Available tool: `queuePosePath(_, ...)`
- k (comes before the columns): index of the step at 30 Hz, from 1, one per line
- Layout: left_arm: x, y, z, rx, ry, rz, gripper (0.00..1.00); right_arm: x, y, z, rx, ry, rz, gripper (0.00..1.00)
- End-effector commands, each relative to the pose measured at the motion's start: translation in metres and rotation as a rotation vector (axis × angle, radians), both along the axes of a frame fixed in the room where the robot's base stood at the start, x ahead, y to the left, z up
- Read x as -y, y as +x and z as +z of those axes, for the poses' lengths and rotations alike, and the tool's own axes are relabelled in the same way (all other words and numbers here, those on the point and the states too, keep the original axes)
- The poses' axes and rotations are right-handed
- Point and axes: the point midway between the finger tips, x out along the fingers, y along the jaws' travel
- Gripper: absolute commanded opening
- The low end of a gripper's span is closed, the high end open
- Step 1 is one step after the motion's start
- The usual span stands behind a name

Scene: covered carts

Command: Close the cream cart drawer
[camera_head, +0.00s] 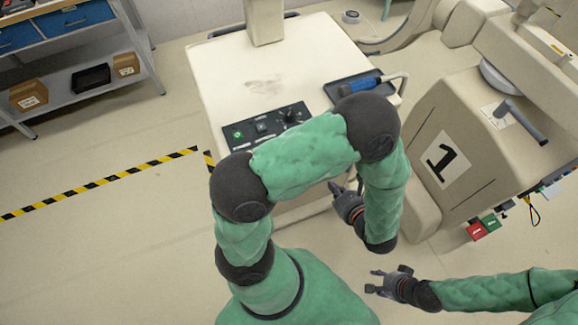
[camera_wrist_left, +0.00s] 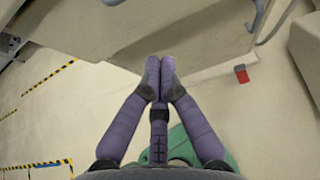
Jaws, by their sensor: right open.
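The cream cart (camera_head: 225,75) stands ahead of me in the head view, with a dark control panel on its near top edge. My left arm crosses in front of it and hides most of its front, so how far the drawer stands open cannot be told. A cream panel (camera_wrist_left: 190,35) of the cart fills the top of the left wrist view. My left gripper (camera_wrist_left: 160,70) has its fingertips together at this panel's lower edge in the picture; contact is unclear. It is partly hidden in the head view (camera_head: 345,199). My right gripper (camera_head: 377,281) is open and empty, low and right of the cart.
A cream machine (camera_head: 475,130) marked 1 stands close on the right, with red and green tags (camera_head: 476,231) hanging from it. A shelf (camera_head: 70,75) with boxes is at the upper left. Floor with a yellow-black stripe (camera_head: 100,182) is clear on the left.

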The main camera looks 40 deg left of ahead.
Motion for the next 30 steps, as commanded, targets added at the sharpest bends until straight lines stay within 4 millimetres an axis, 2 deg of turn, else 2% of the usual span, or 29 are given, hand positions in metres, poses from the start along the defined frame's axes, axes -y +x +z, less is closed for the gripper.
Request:
queuePosePath(3, 0.000, -0.005, -0.001, 0.010, 0.013, -0.019, 0.00, 0.000, 0.000, -0.003, 0.001, 0.000, -0.001, 0.46)
queuePosePath(8, -0.011, -0.002, -0.009, 0.009, 0.014, -0.015, 0.00, 0.000, 0.000, -0.007, 0.001, 0.000, -0.001, 0.46)
queuePosePath(25, -0.081, 0.027, -0.054, 0.007, 0.013, -0.013, 0.00, 0.000, 0.000, -0.036, 0.001, 0.000, -0.001, 0.46)
queuePosePath(30, -0.102, 0.036, -0.051, 0.009, 0.013, -0.014, 0.00, 0.000, 0.000, -0.040, 0.001, 0.000, -0.001, 0.46)
